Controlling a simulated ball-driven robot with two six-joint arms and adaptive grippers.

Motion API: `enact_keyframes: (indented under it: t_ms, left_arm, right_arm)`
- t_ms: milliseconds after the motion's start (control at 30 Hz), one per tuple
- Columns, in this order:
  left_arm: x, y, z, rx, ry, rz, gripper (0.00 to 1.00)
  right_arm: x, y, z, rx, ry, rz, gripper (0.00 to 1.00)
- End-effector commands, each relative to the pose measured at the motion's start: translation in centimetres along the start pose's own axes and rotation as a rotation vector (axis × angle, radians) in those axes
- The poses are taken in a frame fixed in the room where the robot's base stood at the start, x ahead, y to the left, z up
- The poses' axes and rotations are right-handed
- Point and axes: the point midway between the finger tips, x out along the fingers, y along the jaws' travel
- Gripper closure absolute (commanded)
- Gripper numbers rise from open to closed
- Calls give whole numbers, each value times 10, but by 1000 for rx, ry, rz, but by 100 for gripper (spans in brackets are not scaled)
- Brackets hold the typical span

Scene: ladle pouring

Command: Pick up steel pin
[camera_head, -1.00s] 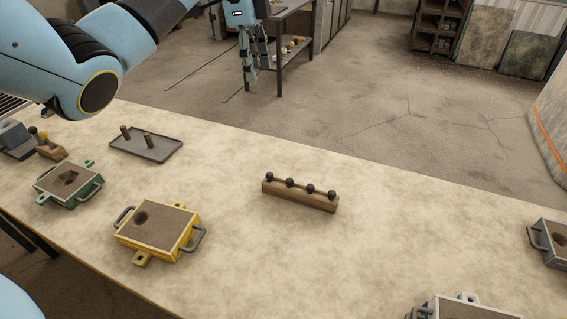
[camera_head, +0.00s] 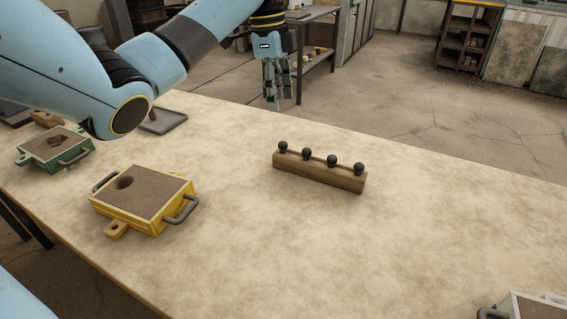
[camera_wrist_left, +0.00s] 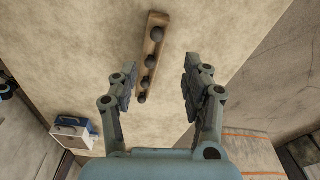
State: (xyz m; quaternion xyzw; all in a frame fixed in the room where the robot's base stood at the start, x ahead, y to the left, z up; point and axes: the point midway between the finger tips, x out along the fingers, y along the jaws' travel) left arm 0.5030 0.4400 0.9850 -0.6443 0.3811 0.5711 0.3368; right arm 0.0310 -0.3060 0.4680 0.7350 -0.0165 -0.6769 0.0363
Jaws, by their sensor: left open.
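A wooden rack (camera_head: 320,176) stands on the table and holds several dark ball-topped pins (camera_head: 332,160) in a row. I cannot tell which of them, if any, is the steel pin. My left gripper (camera_head: 277,90) is beyond the table's far edge in the head view, fingers pointing down, apart from the rack and empty. In the left wrist view the gripper (camera_wrist_left: 161,68) is open. The rack (camera_wrist_left: 157,20) shows ahead, partly in line with the gap between the fingers. My right gripper is not in view.
A yellow mould box (camera_head: 145,200) and a green one (camera_head: 55,148) stand at the left. A grey tray (camera_head: 165,124) is partly hidden by my left arm. A pale box (camera_head: 525,306) is cut off at bottom right. The table around the rack is clear.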

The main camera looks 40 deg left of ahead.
Motion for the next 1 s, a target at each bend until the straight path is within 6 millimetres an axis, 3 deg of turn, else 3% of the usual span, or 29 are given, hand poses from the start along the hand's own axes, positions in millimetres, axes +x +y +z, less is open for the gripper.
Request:
enact_keyframes:
  t_ms: [67, 400, 567, 800, 1000]
  left_arm:
    - [11, 0, 1, 0, -1, 0, 52]
    - [57, 1, 1, -1, 0, 3, 52]
    - [69, 1, 1, 0, -1, 2, 52]
    - [106, 5, 2, -1, 0, 2, 52]
    - [116, 4, 2, 1, -1, 0, 52]
  right_arm:
    - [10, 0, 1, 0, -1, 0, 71]
    - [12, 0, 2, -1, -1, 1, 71]
    - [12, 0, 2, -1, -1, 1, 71]
    - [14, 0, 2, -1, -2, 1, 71]
    - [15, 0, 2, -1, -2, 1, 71]
